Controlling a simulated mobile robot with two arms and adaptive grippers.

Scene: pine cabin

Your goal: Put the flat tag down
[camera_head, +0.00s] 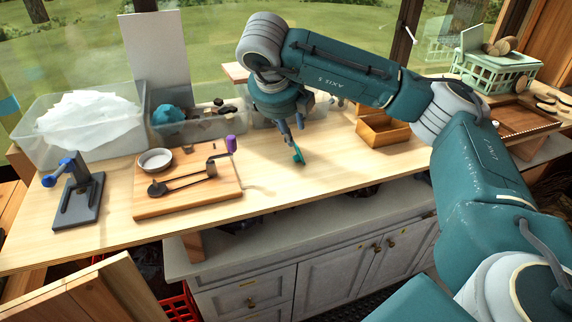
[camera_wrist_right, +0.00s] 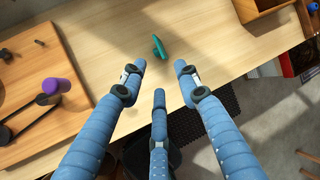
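A small teal piece, which looks like the flat tag (camera_head: 298,155), is just below the fingertips of my right gripper (camera_head: 292,135), over the bare wood of the bench. In the right wrist view the tag (camera_wrist_right: 159,47) stands out just past the fingertips, seen partly edge-on and tilted. The three blue fingers of my right gripper (camera_wrist_right: 159,72) are spread, with clear gaps between them and the tag. I cannot tell whether the tag touches the bench. My left gripper is not in view.
A wooden board (camera_head: 185,205) with a metal dish (camera_head: 155,160), dark tools and a purple-capped item (camera_head: 231,144) lies left of the gripper. An open wooden box (camera_head: 383,132) stands to the right. Clear bench (camera_head: 335,165) lies between, with its front edge near.

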